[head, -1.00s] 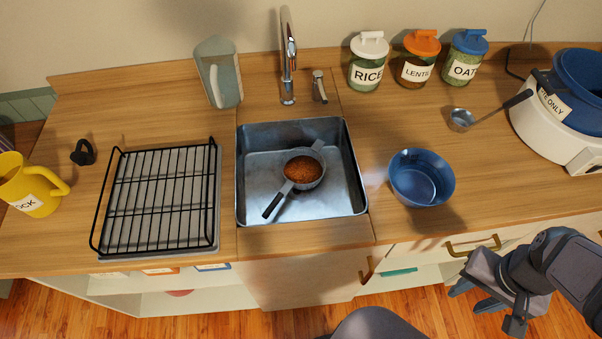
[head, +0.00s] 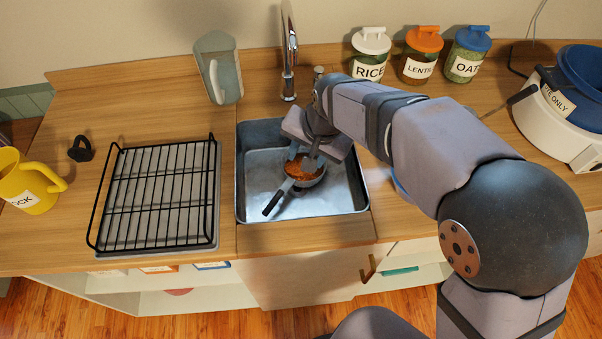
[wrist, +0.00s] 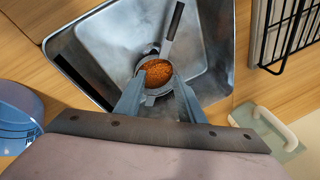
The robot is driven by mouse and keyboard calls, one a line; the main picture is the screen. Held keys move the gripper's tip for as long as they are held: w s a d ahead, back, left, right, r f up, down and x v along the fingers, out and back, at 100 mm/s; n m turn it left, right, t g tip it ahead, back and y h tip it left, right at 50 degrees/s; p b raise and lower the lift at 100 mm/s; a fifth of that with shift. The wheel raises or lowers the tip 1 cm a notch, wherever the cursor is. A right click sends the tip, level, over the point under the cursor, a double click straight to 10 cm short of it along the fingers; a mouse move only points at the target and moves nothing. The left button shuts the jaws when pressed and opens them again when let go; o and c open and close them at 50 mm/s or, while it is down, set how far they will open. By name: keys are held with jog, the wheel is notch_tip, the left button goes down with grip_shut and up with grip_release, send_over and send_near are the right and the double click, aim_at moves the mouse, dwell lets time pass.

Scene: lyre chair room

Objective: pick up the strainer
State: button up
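The strainer (head: 316,180) sits in the metal sink, its dark handle pointing toward the lower left in the head view. It holds orange-brown contents, probably lentils. It also shows in the wrist view (wrist: 173,37), with its handle pointing up and away. My gripper (head: 304,162) is over the sink at the strainer's far side. In the wrist view my gripper's two fingers (wrist: 154,90) are apart, one on each side of the bowl's near end. I cannot tell whether they touch the strainer. My arm hides part of the sink's right side.
The sink (head: 250,205) has raised walls around the strainer. A black wire rack (head: 160,190) stands to its left and a faucet (head: 289,55) behind it.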

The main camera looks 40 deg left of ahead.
jog(key=m+g+h, duration=0.1)
send_over(279, 193)
jog(key=d, duration=0.1)
notch_tip(279, 193, down, 8)
jog(key=shift+s+a+f+p, duration=0.15)
jog(key=shift+f+p, duration=0.1)
jog(key=shift+f, duration=0.9)
jog(key=shift+w+a+f+p, duration=0.1)
jog(key=shift+a+f+p, duration=0.15)
jog(key=shift+f, duration=0.85)
jog(key=shift+s+a+f+p, duration=0.1)
jog(key=shift+f+p, duration=0.2)
jog(key=shift+f, duration=0.85)
jog(key=shift+c, duration=0.3)
grip_shut()
